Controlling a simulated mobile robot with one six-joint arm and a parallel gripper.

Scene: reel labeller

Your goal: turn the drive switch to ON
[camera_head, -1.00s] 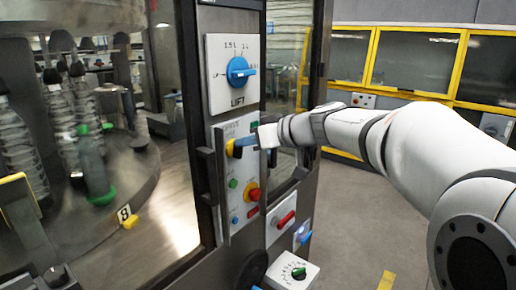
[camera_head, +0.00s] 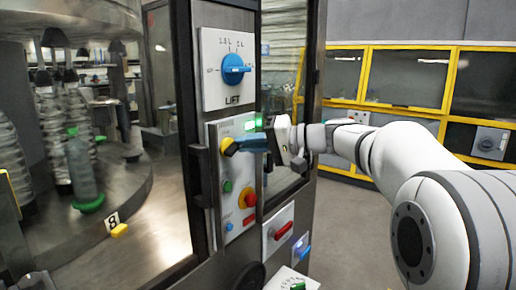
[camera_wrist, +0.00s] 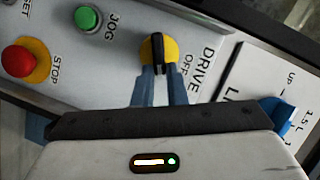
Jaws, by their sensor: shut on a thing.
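The drive switch (camera_wrist: 158,52) is a yellow round base with a black handle, beside the words OFF and DRIVE in the wrist view. The fingertips of my gripper (camera_wrist: 159,70) are closed on both sides of the black handle. The handle runs nearly straight up and down in the wrist view; an ON mark cannot be made out. In the head view the yellow of the drive switch (camera_head: 229,147) shows just left of my gripper (camera_head: 238,145), whose fingers hide the handle. A green lamp (camera_head: 250,125) above the switch is bright.
The red stop button (camera_head: 247,197) and green jog button (camera_head: 227,186) sit below the switch. The blue lift knob (camera_head: 235,69) is above it. A dark door handle (camera_head: 203,176) stands out left of the panel. Bottles (camera_head: 84,170) stand behind the glass.

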